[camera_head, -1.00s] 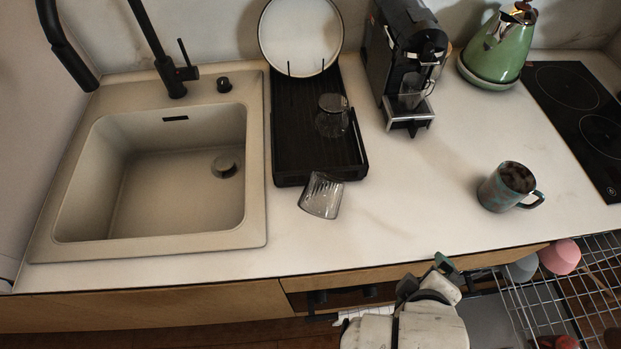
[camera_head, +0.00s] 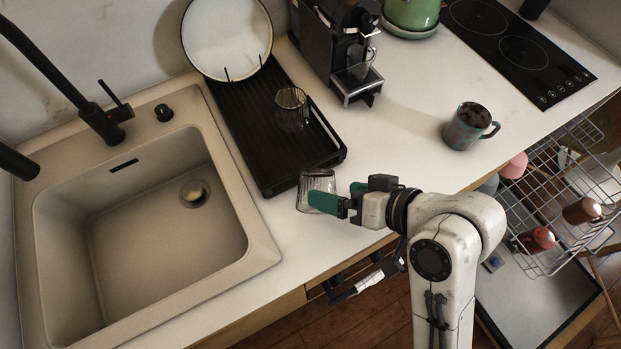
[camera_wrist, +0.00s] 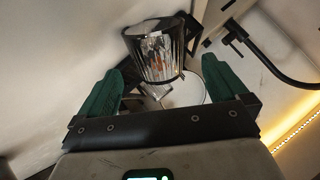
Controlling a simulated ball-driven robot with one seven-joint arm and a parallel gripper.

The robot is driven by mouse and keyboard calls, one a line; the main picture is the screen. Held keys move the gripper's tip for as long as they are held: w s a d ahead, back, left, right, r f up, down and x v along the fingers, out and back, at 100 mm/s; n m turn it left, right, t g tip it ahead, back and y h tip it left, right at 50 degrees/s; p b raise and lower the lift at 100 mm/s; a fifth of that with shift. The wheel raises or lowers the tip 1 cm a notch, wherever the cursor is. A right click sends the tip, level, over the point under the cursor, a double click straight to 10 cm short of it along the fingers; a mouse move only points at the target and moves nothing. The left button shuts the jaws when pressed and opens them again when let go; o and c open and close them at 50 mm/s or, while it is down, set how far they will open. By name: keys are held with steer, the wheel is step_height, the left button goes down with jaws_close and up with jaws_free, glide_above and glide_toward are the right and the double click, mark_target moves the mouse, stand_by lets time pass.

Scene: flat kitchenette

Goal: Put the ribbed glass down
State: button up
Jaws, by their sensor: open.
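The ribbed glass (camera_head: 316,181) is clear with vertical ribs and is on the white counter, just in front of the black drying tray's near corner. In the wrist view the ribbed glass (camera_wrist: 154,58) shows ahead of and between the fingertips. My gripper (camera_head: 337,194) has green fingers and is open at the glass, coming from the right. One finger covers the lower part of the glass in the head view. In the wrist view my gripper (camera_wrist: 161,68) has its fingers wide apart with visible gaps beside the glass. I cannot tell whether a finger touches it.
The black drying tray (camera_head: 262,150) holds another glass (camera_head: 291,112) and a round white plate (camera_head: 227,40). The sink (camera_head: 265,250) is to the left. A coffee machine (camera_head: 325,35) stands behind; a mug (camera_head: 468,127) is to the right. A wire dishwasher rack (camera_head: 545,225) is open at the right.

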mark_target(329, 190)
steer(key=shift+p+x, duration=0.7)
steer(key=shift+x, duration=2.75)
steer(key=shift+w+d+f, duration=0.1)
steer(key=shift+d, duration=0.05)
steer(key=c, duration=1.2)
steer(key=shift+c, duration=0.2)
